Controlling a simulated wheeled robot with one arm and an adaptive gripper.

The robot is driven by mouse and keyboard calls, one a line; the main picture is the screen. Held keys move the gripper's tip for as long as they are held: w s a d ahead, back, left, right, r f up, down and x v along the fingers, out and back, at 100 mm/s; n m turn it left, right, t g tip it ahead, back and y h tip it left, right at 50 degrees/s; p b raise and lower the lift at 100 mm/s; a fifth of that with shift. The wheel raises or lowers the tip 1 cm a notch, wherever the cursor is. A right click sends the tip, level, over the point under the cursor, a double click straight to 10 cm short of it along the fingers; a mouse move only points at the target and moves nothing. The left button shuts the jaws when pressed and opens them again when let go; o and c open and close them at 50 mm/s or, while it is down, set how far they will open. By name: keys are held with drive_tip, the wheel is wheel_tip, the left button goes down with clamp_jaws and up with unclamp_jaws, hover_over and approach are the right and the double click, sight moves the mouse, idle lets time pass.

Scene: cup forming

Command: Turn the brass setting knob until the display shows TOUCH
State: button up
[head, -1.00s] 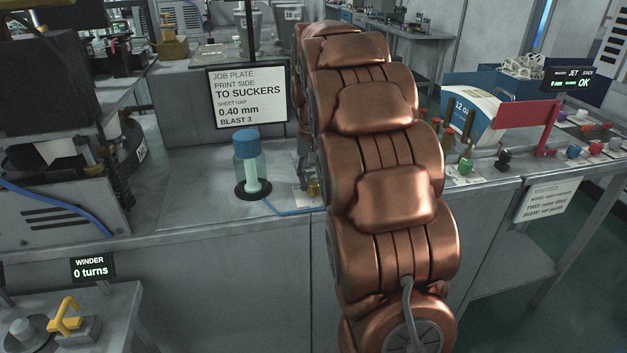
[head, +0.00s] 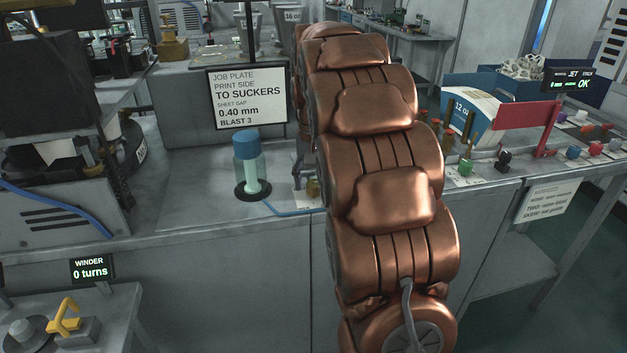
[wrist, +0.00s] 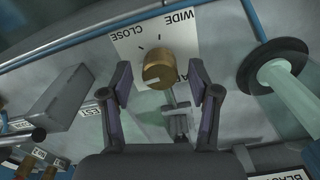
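The brass knob (wrist: 156,70) sits on a pale plate (wrist: 126,47) in the wrist view. The plate reads CLOSE and WIDE, upside down, with small tick marks; part of its lettering is covered. A pale mark shows on the knob's face. My gripper (wrist: 160,76) is open, with one finger on each side of the knob and a gap visible on both sides. In the head view, the knob (head: 313,188) is a small brass shape beside my arm, which hides most of the gripper. No display reading TOUCH is in view.
The job plate sign (head: 247,97) stands behind. A grey block (wrist: 58,104) lies left of the gripper in the wrist view. A JET display (head: 568,80) reads OK.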

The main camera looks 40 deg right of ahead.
sight(313, 182)
drive_tip(key=shift+r, duration=0.1)
wheel_tip(313, 182, up, 12)
idle(1.0)
drive_tip(key=shift+a, duration=0.1)
idle(0.4)
